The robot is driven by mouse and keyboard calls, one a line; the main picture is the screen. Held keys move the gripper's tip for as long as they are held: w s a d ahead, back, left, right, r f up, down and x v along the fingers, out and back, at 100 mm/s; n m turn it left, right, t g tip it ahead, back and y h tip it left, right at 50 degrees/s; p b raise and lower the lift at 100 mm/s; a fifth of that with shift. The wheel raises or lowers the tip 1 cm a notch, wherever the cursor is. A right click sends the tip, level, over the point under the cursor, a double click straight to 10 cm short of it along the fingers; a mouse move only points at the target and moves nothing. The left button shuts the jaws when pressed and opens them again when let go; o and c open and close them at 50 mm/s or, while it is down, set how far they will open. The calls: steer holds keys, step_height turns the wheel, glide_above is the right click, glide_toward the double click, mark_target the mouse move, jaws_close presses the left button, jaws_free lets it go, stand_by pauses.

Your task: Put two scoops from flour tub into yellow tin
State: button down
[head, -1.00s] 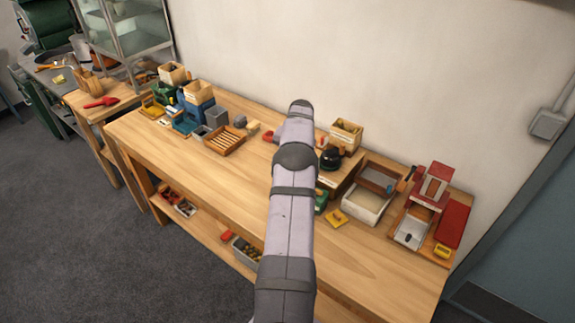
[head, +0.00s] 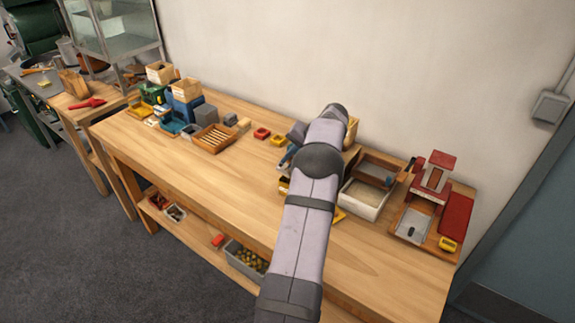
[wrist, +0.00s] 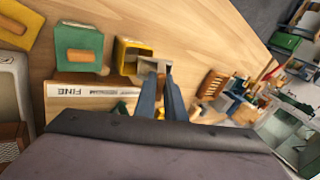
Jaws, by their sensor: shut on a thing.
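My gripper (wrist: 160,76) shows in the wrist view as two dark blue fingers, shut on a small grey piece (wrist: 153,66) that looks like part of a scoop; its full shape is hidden. The fingertips are by the near right edge of an open yellow tin (wrist: 122,62); I cannot tell their height above it. In the head view my arm hides the gripper and most of that tin, with only a sliver of yellow (head: 283,185) showing. A whitish tub with pale contents, likely the flour tub (head: 362,207), stands right of my arm.
A red-topped stand (head: 437,170) and a red tray (head: 456,215) are at the right. A slatted wooden tray (head: 213,138) is left. The bench's front middle is clear.

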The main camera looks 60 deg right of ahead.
steer(key=s+t+b, duration=0.1)
steer(key=b, duration=0.1)
steer(key=s+t+b, duration=0.1)
steer(key=t+b, duration=0.1)
steer(key=shift+d+f+y, duration=0.15)
steer(key=shift+d+y, duration=0.15)
steer(key=shift+b, duration=0.35)
stand_by(0.8)
steer(key=p, duration=0.2)
steer(key=w+r+g+p, duration=0.1)
steer(key=p, duration=0.1)
steer(key=shift+w+a+r+g, duration=0.1)
steer(key=shift+w+a+g, duration=0.1)
steer(key=shift+a+g, duration=0.1)
steer(key=w+g+p, duration=0.1)
steer(key=p, duration=0.1)
steer(key=shift+a+p, duration=0.1)
steer(key=shift+p, duration=0.2)
steer(key=w+g+p, duration=0.1)
steer(key=p, duration=0.2)
steer(key=g+h+p, duration=0.1)
steer(key=g+p, duration=0.1)
steer(key=p, duration=0.1)
steer(key=shift+w+a+p, duration=0.3)
steer(key=shift+w, duration=0.1)
steer(key=w+g+h+p, duration=0.1)
steer(key=g+p, duration=0.1)
steer(key=p, duration=0.1)
steer(key=shift+a+r, duration=0.1)
steer(key=shift+r, duration=0.05)
